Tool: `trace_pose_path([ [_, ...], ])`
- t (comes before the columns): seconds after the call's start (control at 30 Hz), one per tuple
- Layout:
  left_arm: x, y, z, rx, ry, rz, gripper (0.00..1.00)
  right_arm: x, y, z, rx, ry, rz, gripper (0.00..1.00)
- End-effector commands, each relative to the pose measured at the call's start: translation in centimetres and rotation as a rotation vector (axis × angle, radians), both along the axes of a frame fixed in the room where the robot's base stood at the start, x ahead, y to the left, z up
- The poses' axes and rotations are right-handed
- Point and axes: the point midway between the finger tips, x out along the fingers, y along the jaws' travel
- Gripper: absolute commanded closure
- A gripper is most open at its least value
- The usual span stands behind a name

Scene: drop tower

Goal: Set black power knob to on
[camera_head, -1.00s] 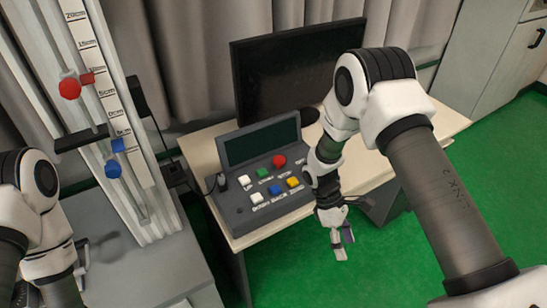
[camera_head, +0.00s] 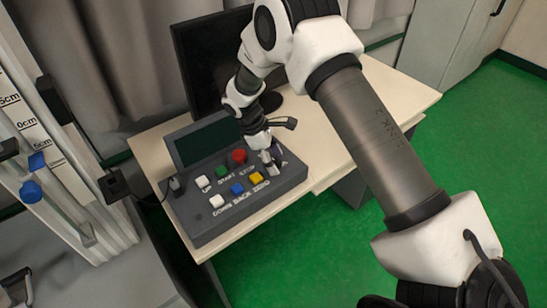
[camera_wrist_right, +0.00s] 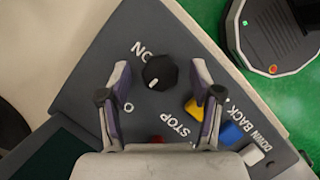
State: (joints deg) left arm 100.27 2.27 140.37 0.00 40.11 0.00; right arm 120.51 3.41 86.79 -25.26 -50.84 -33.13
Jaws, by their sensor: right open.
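The black power knob (camera_wrist_right: 160,72) is round and sits on the grey control panel (camera_wrist_right: 105,72), between the ON label and an O label in the right wrist view. Its small white mark faces the lower left, toward the O side. My right gripper (camera_wrist_right: 162,78) is open, its fingers on either side of the knob with gaps; I cannot tell its height above the panel. In the head view my right gripper (camera_head: 272,160) is over the right part of the panel (camera_head: 215,225) and hides the knob. My left gripper is not in view.
Red (camera_head: 239,156), green (camera_head: 222,172), yellow (camera_head: 257,178), blue (camera_head: 237,189) and white buttons lie left of my right gripper. A monitor (camera_head: 203,60) stands behind the panel on the desk (camera_head: 400,100). The drop tower (camera_head: 75,170) is at the left.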

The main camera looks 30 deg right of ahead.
Motion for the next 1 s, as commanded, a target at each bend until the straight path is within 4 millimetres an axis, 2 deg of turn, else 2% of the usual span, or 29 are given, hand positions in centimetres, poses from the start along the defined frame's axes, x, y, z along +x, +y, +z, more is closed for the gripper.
trace_pose_path([
  [0.17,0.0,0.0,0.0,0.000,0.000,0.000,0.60,0.0,0.0,-0.1,0.000,0.000,0.000,0.36],
  [0.23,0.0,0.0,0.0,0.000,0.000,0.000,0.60,0.0,0.0,-0.1,0.000,0.000,0.000,0.53],
  [0.33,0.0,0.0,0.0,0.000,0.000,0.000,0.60,0.0,0.0,-0.1,0.000,0.000,0.000,0.89],
  [0.37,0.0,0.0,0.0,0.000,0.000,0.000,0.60,0.0,0.0,-0.1,0.000,0.000,0.000,0.94],
  [0.73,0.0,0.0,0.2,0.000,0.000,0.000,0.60,0.0,0.0,-0.1,0.001,0.001,-0.026,0.94],
  [1.0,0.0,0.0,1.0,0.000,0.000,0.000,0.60,0.0,0.0,0.1,0.001,0.001,-0.151,0.94],
])
